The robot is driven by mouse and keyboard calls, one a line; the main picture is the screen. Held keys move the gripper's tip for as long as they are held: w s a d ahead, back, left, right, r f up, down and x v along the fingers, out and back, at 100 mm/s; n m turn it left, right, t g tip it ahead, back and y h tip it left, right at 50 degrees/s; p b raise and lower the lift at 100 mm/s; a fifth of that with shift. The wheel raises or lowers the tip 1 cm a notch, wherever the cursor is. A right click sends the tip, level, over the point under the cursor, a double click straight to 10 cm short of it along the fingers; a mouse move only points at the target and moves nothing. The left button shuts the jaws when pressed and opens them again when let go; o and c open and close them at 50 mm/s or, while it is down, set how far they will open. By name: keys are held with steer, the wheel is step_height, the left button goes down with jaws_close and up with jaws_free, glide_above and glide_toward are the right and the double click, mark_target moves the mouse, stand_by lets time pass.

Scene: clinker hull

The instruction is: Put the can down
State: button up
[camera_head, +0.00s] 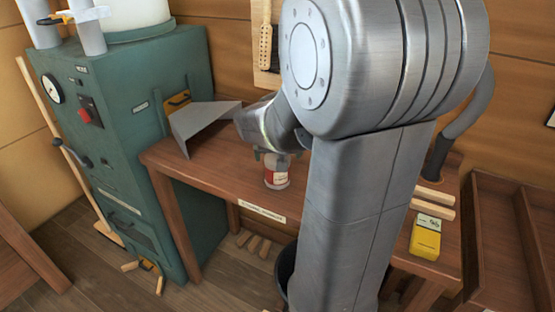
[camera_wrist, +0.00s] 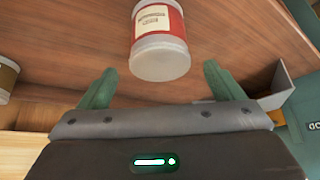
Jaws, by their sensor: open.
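The can (camera_head: 276,174), with a red and cream label and pale grey ends, stands on the brown wooden bench (camera_head: 210,170) near its front edge. In the wrist view the can (camera_wrist: 160,38) shows at top centre. My gripper (camera_wrist: 160,82) is open, with its two green fingers spread wider than the can. In the head view my gripper is just above and behind the can and mostly hidden by my arm.
A grey angled sheet-metal piece (camera_head: 200,122) stands left of the can, beside the green machine (camera_head: 125,130). A yellow box (camera_head: 425,237) and wooden strips (camera_head: 432,202) lie at the bench's right. Another container (camera_wrist: 7,78) shows at the wrist view's left edge.

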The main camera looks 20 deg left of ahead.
steer(key=v, duration=0.5)
steer(key=shift+s+r, duration=0.15)
steer(key=shift+r, duration=0.15)
stand_by(1.3)
